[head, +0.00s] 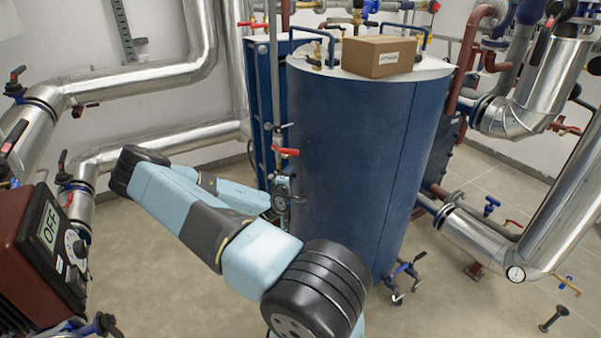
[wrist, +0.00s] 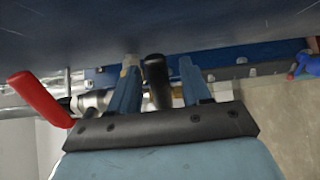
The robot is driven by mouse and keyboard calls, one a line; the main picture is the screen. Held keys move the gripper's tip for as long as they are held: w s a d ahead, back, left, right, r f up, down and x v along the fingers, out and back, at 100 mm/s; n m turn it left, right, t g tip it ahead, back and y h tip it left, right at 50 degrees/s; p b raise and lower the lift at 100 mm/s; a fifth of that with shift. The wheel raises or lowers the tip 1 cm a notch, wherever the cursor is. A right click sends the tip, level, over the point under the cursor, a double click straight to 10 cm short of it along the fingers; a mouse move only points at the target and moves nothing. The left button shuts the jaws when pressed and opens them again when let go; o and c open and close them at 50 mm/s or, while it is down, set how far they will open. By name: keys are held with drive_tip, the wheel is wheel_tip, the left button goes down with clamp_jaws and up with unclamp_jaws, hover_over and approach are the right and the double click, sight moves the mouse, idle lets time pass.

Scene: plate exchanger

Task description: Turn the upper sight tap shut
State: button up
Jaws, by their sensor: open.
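A tap with a red lever (head: 285,151) sits on the thin upright pipework at the left side of the blue vessel. A red lever (wrist: 40,98) also shows at the left of the wrist view, outside my fingers. My gripper (wrist: 158,82) is open, with its two blue fingers apart. A black handle-like end (wrist: 155,80) stands between them, with a visible gap to the right finger; contact on the left is unclear. Brass and metal fittings show behind it. I cannot tell which handle is the upper sight tap's.
The big blue vessel (head: 350,180) stands close to the right of my gripper and fills the top of the wrist view. A cardboard box (head: 380,56) lies on its top. Silver pipes (head: 150,150) run along the left wall. A control box reading OFF (head: 48,235) stands at left.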

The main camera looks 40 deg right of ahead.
drive_tip(key=v, duration=1.2)
drive_tip(key=shift+f, duration=0.15)
idle(0.3)
